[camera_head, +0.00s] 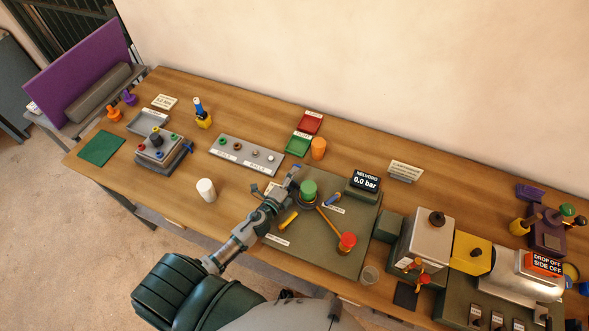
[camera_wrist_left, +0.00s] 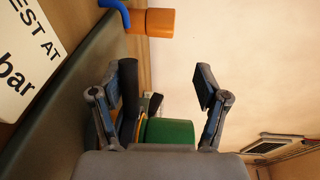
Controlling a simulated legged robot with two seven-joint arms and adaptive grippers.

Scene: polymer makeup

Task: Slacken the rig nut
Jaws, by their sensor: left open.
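A rig stands on a dark green plate (camera_head: 347,247). It has a green cylinder (camera_head: 308,189) on a dark round base, a thin orange bar (camera_head: 328,222) and a red knob (camera_head: 347,241). I cannot tell for sure which part is the rig nut. My left gripper (camera_head: 283,183) is open, just left of the green cylinder. In the left wrist view its fingers (camera_wrist_left: 165,85) stand wide apart with nothing gripped; a green cylinder (camera_wrist_left: 168,132) shows low between them, partly hidden by the gripper body. My right gripper is out of view.
A yellow piece (camera_head: 289,219) and a blue-handled piece (camera_head: 332,200) lie near the bar. Machines (camera_head: 426,240) crowd the right.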

